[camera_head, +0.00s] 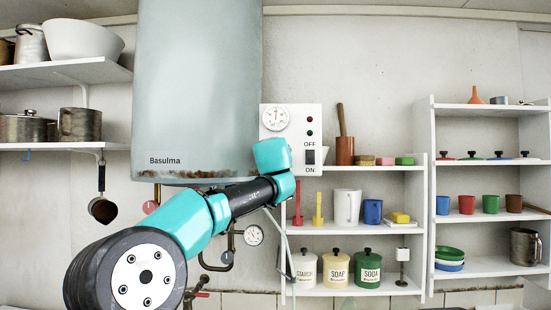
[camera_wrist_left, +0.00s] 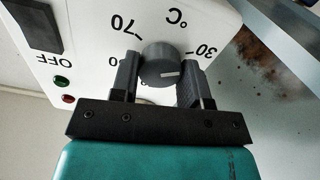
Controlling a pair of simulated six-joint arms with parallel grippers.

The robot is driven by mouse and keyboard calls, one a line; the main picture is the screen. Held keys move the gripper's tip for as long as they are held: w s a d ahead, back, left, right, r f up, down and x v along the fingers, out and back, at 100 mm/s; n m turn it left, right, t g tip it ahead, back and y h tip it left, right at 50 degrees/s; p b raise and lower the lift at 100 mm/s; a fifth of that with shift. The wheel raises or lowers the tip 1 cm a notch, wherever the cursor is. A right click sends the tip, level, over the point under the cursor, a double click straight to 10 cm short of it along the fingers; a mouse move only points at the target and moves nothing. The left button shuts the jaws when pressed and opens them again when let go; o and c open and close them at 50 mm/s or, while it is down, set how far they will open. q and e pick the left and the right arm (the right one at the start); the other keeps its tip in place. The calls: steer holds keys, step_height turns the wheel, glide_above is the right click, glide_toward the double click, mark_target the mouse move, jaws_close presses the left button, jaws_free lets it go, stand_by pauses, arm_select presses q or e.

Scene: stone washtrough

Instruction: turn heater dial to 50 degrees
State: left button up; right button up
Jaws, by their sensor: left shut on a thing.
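The heater dial is a round dark grey knob (camera_wrist_left: 156,52) on the white control panel (camera_head: 300,169). In the left wrist view, which is roughly upside down, printed marks around the knob include "70", "°C" and "30"; other numbers are partly covered. A short pale line on the knob lies right of its middle, nearly level in this view. My left gripper (camera_wrist_left: 158,70) has one black finger on each side of the knob and is shut on it. In the head view my teal wrist hides the knob and fingers. My right gripper is not in view.
The panel has a round gauge (camera_head: 275,118), red and green lamps and a black OFF/ON switch (camera_head: 310,157). The grey heater tank (camera_head: 197,80) hangs at its left. Shelves (camera_head: 360,227) with mugs and canisters stand close at the right. A pipe gauge (camera_head: 254,235) sits below.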

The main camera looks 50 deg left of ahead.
arm_select(q)
steer(key=shift+m, duration=3.5)
steer(key=o, duration=0.9)
steer(key=shift+o, duration=0.2)
steer(key=shift+d, duration=0.1)
steer(key=v, duration=1.7)
steer(key=shift+s+d+r, duration=0.1)
